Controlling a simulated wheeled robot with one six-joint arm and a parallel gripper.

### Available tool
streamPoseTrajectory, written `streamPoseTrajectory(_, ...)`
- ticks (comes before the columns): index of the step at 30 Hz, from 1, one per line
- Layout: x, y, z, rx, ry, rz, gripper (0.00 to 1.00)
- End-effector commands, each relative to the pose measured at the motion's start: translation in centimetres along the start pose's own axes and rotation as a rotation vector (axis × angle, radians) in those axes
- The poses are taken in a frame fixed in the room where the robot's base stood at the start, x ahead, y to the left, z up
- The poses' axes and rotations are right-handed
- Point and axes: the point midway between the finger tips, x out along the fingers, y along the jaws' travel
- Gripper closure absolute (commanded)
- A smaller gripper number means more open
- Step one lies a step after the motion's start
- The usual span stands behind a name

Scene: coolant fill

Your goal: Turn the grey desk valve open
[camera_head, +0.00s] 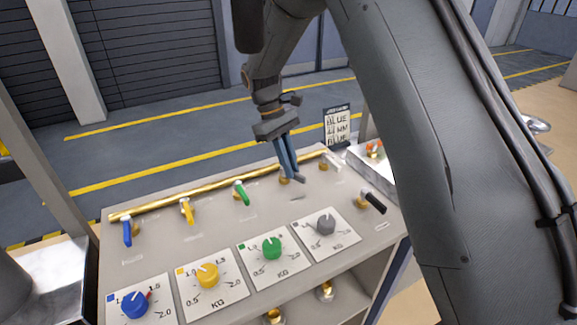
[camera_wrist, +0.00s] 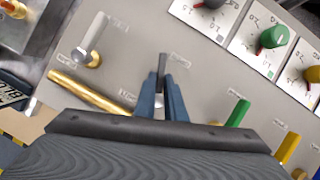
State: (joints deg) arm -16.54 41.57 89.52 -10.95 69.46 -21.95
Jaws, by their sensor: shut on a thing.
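The desk (camera_head: 165,245) carries a row of lever valves along a brass pipe (camera_head: 215,185). My gripper (camera_head: 291,172) is over the row, to the right of the green valve (camera_head: 241,193), with its fingers pointing down. In the wrist view its blue fingers (camera_wrist: 164,92) are closed around the grey valve's lever (camera_wrist: 162,64). The lever's end shows beyond the fingertips and points away from the pipe, towards the dials. The fingers hide most of the lever. A brass fitting (camera_head: 284,181) shows beside the fingers in the head view.
Blue (camera_head: 127,232) and yellow (camera_head: 187,211) valves stand left, a white valve (camera_head: 335,163) right. Blue, yellow, green and grey dials (camera_head: 326,222) line the front. A black handle (camera_head: 374,203) and a sign (camera_head: 337,125) are on the right.

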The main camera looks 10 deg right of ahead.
Motion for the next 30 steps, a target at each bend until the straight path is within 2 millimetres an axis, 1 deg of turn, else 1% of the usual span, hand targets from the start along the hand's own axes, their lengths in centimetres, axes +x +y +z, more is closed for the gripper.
streamPoseTrajectory(6, -0.18, -0.31, -0.05, 0.165, 0.003, -0.068, 1.00)
streamPoseTrajectory(15, -0.21, -0.74, -0.17, 0.314, 0.004, -0.129, 1.00)
streamPoseTrajectory(22, -0.24, -0.93, -0.23, 0.362, 0.003, -0.149, 1.00)
streamPoseTrajectory(30, -0.25, -0.98, -0.25, 0.373, 0.003, -0.154, 1.00)
